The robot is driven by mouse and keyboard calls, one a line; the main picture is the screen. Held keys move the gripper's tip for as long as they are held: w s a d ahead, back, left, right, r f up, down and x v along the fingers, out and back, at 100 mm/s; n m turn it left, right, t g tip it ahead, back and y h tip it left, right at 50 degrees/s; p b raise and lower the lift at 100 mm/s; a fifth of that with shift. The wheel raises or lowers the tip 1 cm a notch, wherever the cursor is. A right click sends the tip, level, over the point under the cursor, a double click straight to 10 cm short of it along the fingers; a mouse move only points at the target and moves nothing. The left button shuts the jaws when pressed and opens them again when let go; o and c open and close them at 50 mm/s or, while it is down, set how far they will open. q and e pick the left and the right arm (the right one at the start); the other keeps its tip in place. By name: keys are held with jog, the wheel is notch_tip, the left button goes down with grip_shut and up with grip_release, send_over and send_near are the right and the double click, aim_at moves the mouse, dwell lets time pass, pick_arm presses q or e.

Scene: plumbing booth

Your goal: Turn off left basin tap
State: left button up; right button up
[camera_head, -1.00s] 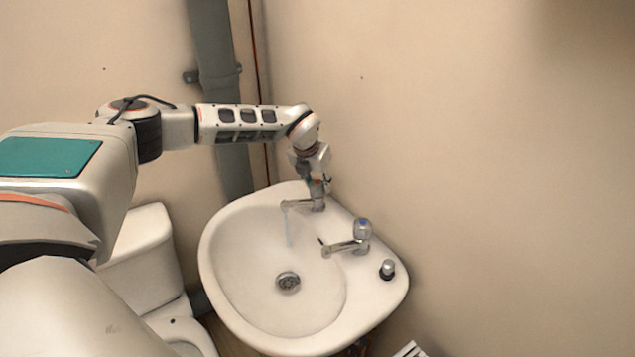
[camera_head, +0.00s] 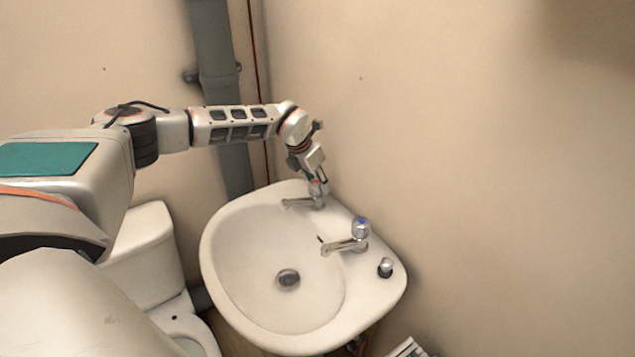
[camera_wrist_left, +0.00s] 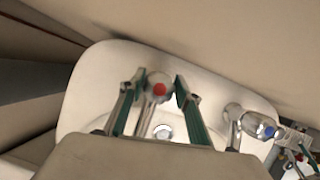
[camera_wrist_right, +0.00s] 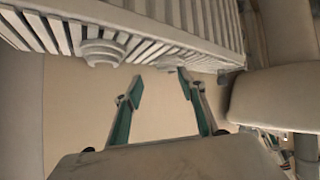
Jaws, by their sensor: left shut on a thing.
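The left basin tap (camera_head: 298,203) stands at the back left of the white basin (camera_head: 225,300). It has a chrome spout, and no water shows falling from it. My left gripper (camera_head: 318,186) reaches down over this tap from above. In the left wrist view, its two fingers (camera_wrist_left: 159,88) are shut around the tap's round head, which has a red mark (camera_wrist_left: 159,89). In the head view the gripper hides most of the tap head. My right gripper (camera_wrist_right: 160,84) is open, with nothing between its fingers, away from the basin.
The second tap (camera_head: 346,245), with a blue mark, stands to the right of the left tap. A small chrome knob (camera_head: 386,267) is on the basin's right rim. A toilet (camera_head: 150,255) stands left of the basin. White slats (camera_wrist_right: 170,25) are close to my right gripper.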

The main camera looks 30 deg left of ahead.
pick_arm(q)
jog(key=o, duration=1.1)
jog(key=shift+c, duration=0.2)
pick_arm(e)
jog(key=shift+a, duration=0.1)
pick_arm(q)
jog(key=shift+o, duration=0.3)
pick_arm(e)
jog(key=shift+a, duration=0.1)
jog(key=shift+s, duration=0.1)
pick_arm(q)
jog(key=v, duration=1.2)
